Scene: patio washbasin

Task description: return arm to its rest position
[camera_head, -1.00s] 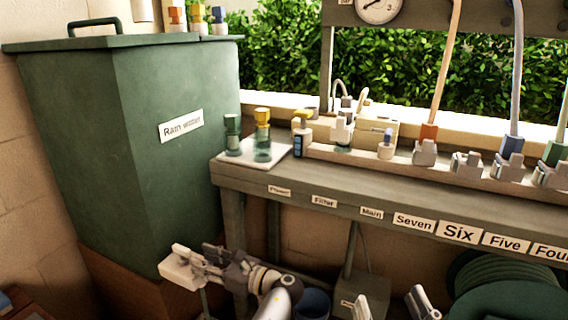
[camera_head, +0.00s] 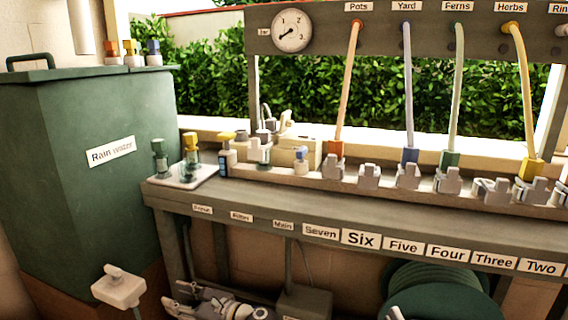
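My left gripper (camera_head: 178,298) is low in the head view, left of centre, below the bench. Its two fingers look spread, with nothing visible between them. A white block with a small knob on top (camera_head: 118,289) stands on a thin post just left of the fingertips, with a gap between. Of my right gripper only a grey tip (camera_head: 395,313) shows at the bottom edge; the rest is out of view.
The bench edge (camera_head: 360,239) with its labels runs above my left gripper. A green rain water tank (camera_head: 100,190) stands at left. A tray (camera_head: 205,175) with two small fittings is on the bench's left end. A green hose reel (camera_head: 440,303) is below.

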